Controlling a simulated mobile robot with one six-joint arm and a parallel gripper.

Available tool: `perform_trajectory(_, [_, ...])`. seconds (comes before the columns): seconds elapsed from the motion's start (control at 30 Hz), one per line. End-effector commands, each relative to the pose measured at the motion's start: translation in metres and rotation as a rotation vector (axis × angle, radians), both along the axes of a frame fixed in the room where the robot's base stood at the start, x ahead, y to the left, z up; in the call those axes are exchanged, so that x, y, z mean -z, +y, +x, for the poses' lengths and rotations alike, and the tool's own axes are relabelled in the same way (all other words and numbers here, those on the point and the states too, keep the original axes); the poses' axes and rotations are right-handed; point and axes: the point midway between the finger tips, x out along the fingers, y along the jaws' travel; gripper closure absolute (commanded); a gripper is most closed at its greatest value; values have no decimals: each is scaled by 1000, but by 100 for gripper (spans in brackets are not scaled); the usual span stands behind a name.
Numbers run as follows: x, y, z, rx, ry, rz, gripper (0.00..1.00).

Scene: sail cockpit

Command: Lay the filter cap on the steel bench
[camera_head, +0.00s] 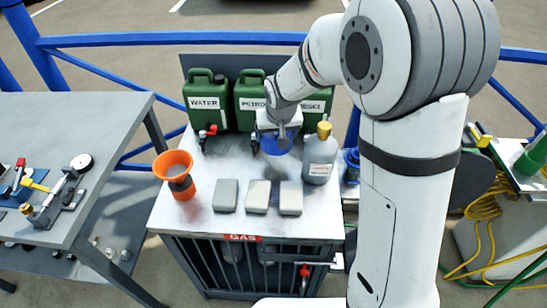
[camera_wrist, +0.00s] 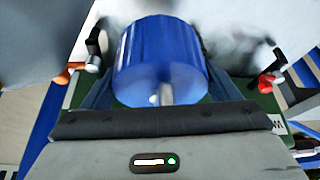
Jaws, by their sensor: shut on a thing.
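The blue ribbed filter cap (camera_wrist: 165,55) is between the jaws of my gripper in the wrist view, and my gripper is shut on it. In the head view my gripper (camera_head: 283,140) points down over the back of the metal-topped cabinet (camera_head: 220,218), and the blue cap (camera_head: 272,146) shows partly behind it. I cannot tell whether the cap touches the top. A grey bench (camera_head: 100,112) with a flat, metal-like top stands at the left, apart from the cabinet; I cannot tell which of the two is the steel bench.
Green jerrycans (camera_head: 205,98) line the cabinet's back. An orange funnel-like item (camera_head: 174,165), several grey blocks (camera_head: 258,196) and a grey bottle (camera_head: 320,155) stand on its top. Tools and a gauge (camera_head: 81,162) occupy the left bench's front; its back part is clear. Blue railings (camera_head: 170,39) run behind.

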Motion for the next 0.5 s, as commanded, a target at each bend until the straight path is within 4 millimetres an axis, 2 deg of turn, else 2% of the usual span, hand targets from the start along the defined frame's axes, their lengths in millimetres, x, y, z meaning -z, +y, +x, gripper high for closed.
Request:
perform_trajectory(0.1, [23,2,-1,-3,3,-1,45])
perform_trajectory(0.37, [45,4,-1,-8,2,0,45])
perform_trajectory(0.5, [66,4,-1,-9,3,-1,45])
